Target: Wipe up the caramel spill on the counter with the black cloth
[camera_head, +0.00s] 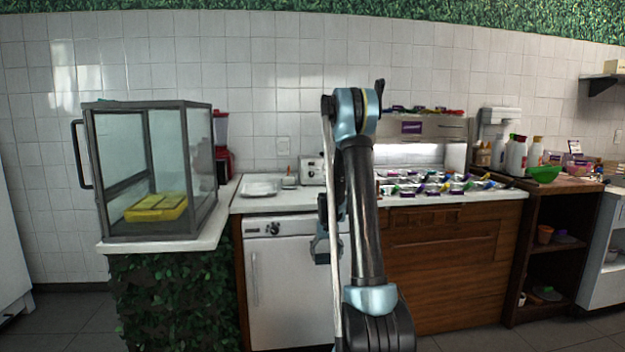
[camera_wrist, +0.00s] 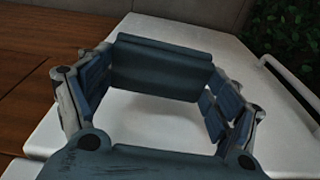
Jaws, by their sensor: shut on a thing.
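My gripper (camera_head: 322,250) hangs low in front of the counter, before the white appliance, in the head view. In the wrist view my gripper (camera_wrist: 160,88) has its two fingers apart, with a dark, flat-looking piece between them, apparently the black cloth (camera_wrist: 160,66). The gripper is shut on it. The cloth cannot be made out in the head view. The white counter (camera_head: 480,196) runs behind my arm, which hides part of it. I cannot make out the caramel spill in either view.
A glass case (camera_head: 150,112) with yellow trays stands at the left. A metal tray (camera_head: 262,187) lies on the counter. Several topping containers with coloured spoons fill the counter right of my arm. The white appliance (camera_head: 290,290) is under the counter. Bottles and a green bowl (camera_head: 543,174) stand farther right.

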